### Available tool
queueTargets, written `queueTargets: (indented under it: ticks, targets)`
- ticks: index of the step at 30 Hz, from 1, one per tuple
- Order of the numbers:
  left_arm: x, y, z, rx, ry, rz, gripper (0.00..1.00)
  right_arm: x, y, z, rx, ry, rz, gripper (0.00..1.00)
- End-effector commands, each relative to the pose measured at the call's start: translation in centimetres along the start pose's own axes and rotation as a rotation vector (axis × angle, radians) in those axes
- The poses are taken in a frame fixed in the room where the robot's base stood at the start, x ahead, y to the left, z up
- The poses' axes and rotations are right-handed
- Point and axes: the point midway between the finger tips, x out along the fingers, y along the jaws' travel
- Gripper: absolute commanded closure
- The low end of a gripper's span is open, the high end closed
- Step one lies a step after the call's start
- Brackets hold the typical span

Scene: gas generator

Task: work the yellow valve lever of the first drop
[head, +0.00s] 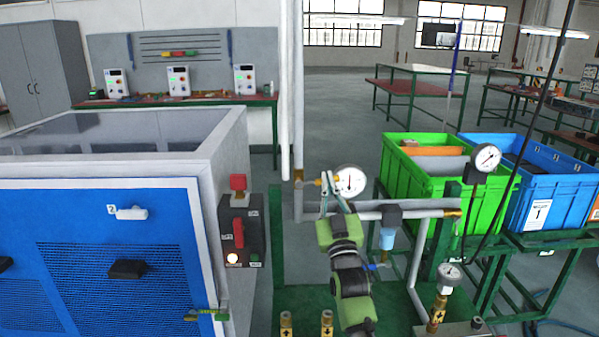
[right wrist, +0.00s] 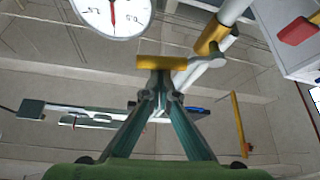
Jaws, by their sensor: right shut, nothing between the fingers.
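The yellow valve lever (right wrist: 162,62) shows in the right wrist view as a flat bar just beyond my fingertips, below a white gauge. In the head view a small yellow part (head: 318,183) sits between the vertical pipe and my fingers, and I take it for the same lever. My right gripper (head: 328,181) has its fingers together with nothing between them; it also shows in the right wrist view (right wrist: 158,88). The tips overlap the lever's lower edge in that view, and I cannot tell whether they touch it. My left gripper is not in view.
A round gauge (head: 349,181) stands right beside my fingers, and a white vertical pipe (head: 298,100) is to their left. A grey horizontal pipe (head: 420,209) runs behind my arm. A blue-and-white cabinet (head: 120,260) with a red-switch box (head: 240,235) fills the left.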

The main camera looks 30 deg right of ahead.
Motion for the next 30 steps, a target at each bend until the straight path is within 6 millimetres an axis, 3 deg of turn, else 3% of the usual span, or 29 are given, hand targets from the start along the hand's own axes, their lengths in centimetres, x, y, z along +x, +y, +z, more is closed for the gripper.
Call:
queueTargets:
  ticks: [4,30]
  targets:
    - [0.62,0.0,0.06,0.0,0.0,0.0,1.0,-0.42,0.0,0.78,0.076,-0.002,0.044,1.0]
    - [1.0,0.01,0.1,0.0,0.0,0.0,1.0,-0.78,0.05,1.4,0.063,-0.002,0.037,1.0]
